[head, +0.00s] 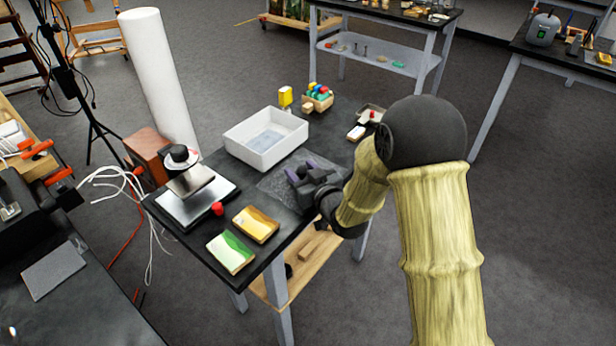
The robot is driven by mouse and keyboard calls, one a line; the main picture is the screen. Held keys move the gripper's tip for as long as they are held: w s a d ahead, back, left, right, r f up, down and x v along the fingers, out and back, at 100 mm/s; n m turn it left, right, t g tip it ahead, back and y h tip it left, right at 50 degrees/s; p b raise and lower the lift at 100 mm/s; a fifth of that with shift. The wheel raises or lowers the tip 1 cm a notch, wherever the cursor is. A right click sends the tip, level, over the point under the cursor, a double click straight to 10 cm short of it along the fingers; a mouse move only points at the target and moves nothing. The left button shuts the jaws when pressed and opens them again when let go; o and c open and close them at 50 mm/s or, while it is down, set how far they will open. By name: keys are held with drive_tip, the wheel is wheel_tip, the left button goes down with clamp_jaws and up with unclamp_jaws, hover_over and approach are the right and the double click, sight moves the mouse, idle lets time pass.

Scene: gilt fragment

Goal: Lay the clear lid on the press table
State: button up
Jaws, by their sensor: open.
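The black-topped table (299,228), which carries a press (187,184), stands in the middle of the head view. A greyish see-through flat panel, which looks like the clear lid (270,184), shows at the table's middle, in front of the white bin. It looks flat on the top, though I cannot tell whether it touches all round. My gripper (302,170), with purplish fingertips, reaches in from the right and is over or beside the panel's right part. Its jaws are open. My gripper and arm hide the panel's right side.
The white bin (296,137) stands behind the panel. A small crate of coloured pieces (320,105) stands at the back. A tall white roll (160,80) stands left.

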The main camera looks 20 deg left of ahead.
drive_tip(key=b+v, duration=0.1)
drive_tip(key=v, duration=1.1)
idle(0.5)
drive_tip(key=d+f+m+g+h, duration=0.2)
drive_tip(key=d+h, duration=0.3)
drive_tip(key=d, duration=0.3)
drive_tip(key=d+f+m+g+h, duration=0.1)
drive_tip(key=d+m+h, duration=0.25)
drive_tip(key=d, duration=0.55)
drive_tip(key=s+d+m+g+h, duration=0.3)
drive_tip(key=s+d+g, duration=0.2)
drive_tip(key=s+d, duration=0.3)
drive_tip(key=s, duration=0.3)
drive_tip(key=shift+s+d+r+g, duration=0.15)
drive_tip(key=shift+s+r+g, duration=0.05)
drive_tip(key=shift+s+g, duration=0.2)
